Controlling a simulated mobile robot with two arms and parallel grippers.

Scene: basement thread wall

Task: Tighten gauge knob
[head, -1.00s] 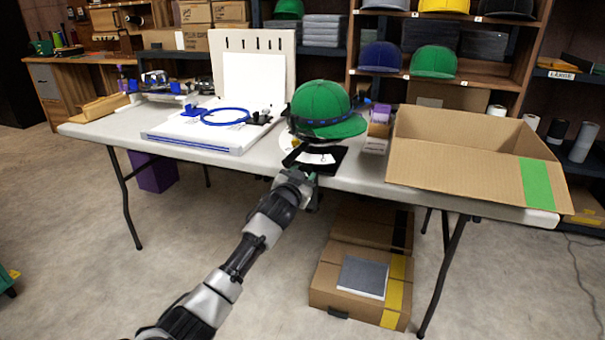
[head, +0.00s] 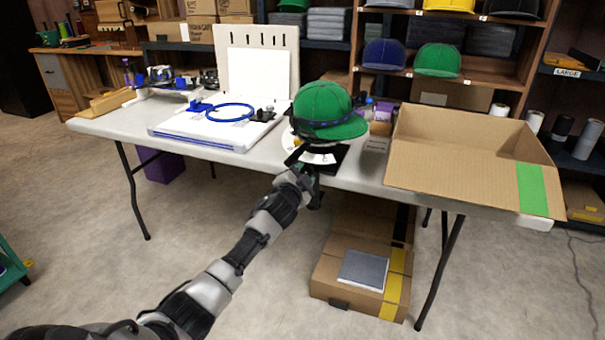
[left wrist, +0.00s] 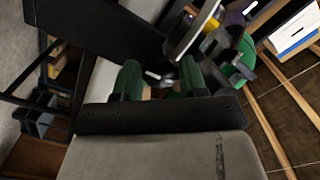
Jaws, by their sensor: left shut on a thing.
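A green cap (head: 327,105) sits on the cap gauge (head: 323,158), a stand with a black base and a white dial plate, near the table's front edge. The cap also shows in the left wrist view (left wrist: 240,65). My left gripper (head: 305,176) is at the front of the gauge, just below the dial. In the left wrist view my left gripper's green-padded fingers (left wrist: 162,82) are close around the small gauge knob (left wrist: 160,74), which is mostly hidden between them. My right gripper is not in view.
An open cardboard box (head: 455,160) with green tape stands on the table (head: 350,182) to the right. A white board with a blue ring (head: 230,112) lies to the left. Small purple boxes (head: 384,110) stand close right of the gauge. Cartons (head: 362,265) lie under the table.

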